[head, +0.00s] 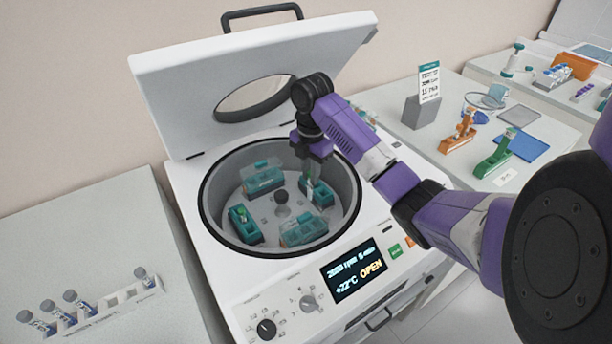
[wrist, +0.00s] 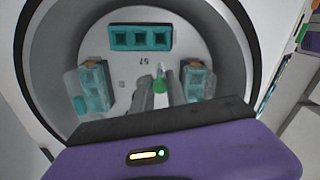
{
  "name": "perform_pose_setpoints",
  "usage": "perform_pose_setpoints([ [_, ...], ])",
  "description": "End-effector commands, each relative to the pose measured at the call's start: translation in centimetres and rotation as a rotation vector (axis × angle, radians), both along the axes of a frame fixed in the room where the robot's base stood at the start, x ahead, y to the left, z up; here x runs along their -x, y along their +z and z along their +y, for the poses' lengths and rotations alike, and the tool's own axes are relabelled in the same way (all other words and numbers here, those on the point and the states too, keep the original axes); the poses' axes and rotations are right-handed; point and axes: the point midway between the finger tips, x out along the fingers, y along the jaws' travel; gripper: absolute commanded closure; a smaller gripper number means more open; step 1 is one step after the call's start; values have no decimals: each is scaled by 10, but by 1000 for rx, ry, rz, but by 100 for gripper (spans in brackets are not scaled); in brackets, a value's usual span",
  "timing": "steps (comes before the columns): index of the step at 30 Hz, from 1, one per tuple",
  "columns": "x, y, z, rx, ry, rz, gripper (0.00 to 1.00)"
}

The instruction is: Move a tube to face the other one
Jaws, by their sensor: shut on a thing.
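An open centrifuge (head: 190,200) has a round bowl with several teal buckets. A green-capped tube (head: 241,215) sits in the left bucket (head: 244,230) in the head view. My gripper (head: 308,178) reaches down into the bowl, at the right bucket (head: 318,194). In the wrist view my gripper (wrist: 161,98) is shut on a green-capped tube (wrist: 160,82), between its grey fingers.
The raised lid (head: 180,80) stands behind the bowl. The rotor hub (head: 281,198) rises at the bowl's centre. A white rack (head: 120,297) with several capped tubes is on the left bench. Pipettes and trays stand on the right bench.

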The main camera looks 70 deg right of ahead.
Motion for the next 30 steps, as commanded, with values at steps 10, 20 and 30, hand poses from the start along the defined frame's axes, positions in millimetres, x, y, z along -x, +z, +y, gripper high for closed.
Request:
perform_pose_setpoints([
  [10, 0, 6, 0, 0, 0, 0, 100],
  [20, 0, 29, 0, 0, -1, 0, 100],
  [30, 0, 52, 1, 0, 0, 0, 100],
])
